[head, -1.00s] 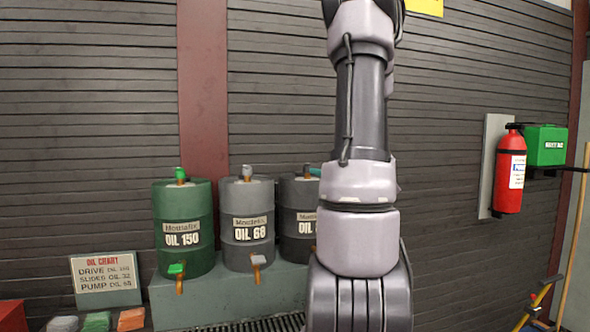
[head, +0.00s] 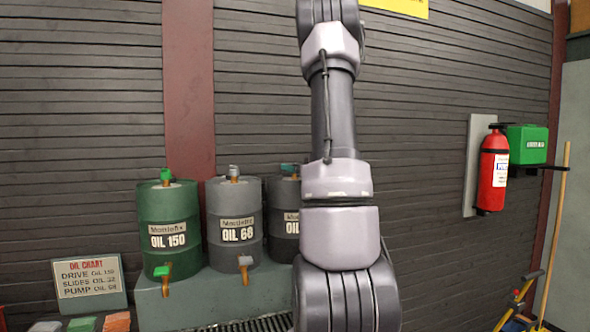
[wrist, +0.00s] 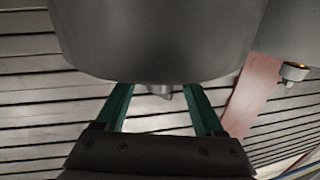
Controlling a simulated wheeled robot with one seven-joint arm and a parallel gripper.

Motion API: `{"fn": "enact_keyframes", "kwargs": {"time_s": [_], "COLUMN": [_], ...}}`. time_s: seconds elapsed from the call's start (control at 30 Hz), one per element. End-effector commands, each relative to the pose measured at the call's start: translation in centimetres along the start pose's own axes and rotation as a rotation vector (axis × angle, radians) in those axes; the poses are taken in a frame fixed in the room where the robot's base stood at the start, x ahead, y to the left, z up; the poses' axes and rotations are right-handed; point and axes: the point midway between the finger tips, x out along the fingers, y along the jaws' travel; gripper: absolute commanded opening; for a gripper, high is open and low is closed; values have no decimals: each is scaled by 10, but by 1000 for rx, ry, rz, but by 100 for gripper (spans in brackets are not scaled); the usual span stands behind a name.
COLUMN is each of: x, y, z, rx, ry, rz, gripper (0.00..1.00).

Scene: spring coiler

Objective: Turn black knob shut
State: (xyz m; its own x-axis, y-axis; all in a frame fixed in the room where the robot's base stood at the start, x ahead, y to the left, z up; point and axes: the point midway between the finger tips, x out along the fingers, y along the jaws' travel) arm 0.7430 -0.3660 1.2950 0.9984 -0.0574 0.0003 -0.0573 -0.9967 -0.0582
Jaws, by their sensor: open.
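No black knob can be made out for certain. In the wrist view a large dark grey rounded body (wrist: 160,40) fills the top, close to the camera. A small dark piece (wrist: 163,91) sticks out at its lower edge, in line with the gap between my fingers. My gripper (wrist: 160,98) is open, with its two green fingers apart and nothing clearly held. I cannot tell whether they touch that piece. In the head view my arm hides the gripper and partly covers the dark OIL drum (head: 284,215), which has a teal cap on top.
A green OIL 150 drum (head: 170,210) and a grey OIL 68 drum (head: 222,203) stand left of the dark drum on a grey-green stand (head: 185,302). An oil chart sign (head: 89,280) stands at lower left. A fire extinguisher (head: 492,175) hangs on the right.

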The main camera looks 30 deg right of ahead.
Motion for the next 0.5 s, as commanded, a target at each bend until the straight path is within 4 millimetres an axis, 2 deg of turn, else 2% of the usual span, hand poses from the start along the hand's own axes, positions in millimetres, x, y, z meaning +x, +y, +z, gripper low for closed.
{"fn": "enact_keyframes", "kwargs": {"time_s": [0.03, 0.17, 0.2, 0.23, 0.5], "x": [0, 0, 0, 0, 0], "y": [0, 0, 0, 0, 1], "z": [0, 0, 0, 0, 0], "rx": [0, 0, 0, 0, 2], "ry": [0, 0, 0, 0, -1], "rz": [0, 0, 0, 0, -19], "gripper": [70, 20, 5, 0, 0]}}
